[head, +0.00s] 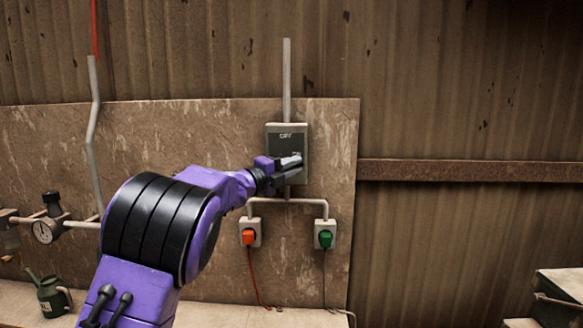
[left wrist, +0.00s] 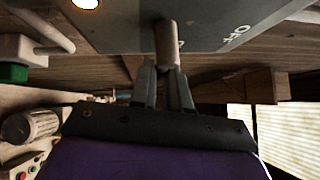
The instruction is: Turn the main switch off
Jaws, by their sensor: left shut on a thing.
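The main switch is a grey box (head: 287,135) on a brown wall board, with OFF lettered near its top and ON lower down at the right. My left gripper (head: 289,165) reaches across the box's lower part, and the arm hides some of it. In the left wrist view the grey panel (left wrist: 110,28) fills the top, with OFF at the right. There the left gripper's fingers (left wrist: 166,70) are shut on the brownish round switch handle (left wrist: 167,40), which stands out from the panel. The handle's exact setting is hard to tell. My right gripper is not in view.
A pressure gauge (head: 44,230) and a green oil can (head: 53,296) are at the left. A dark green case (head: 560,290) stands at the lower right.

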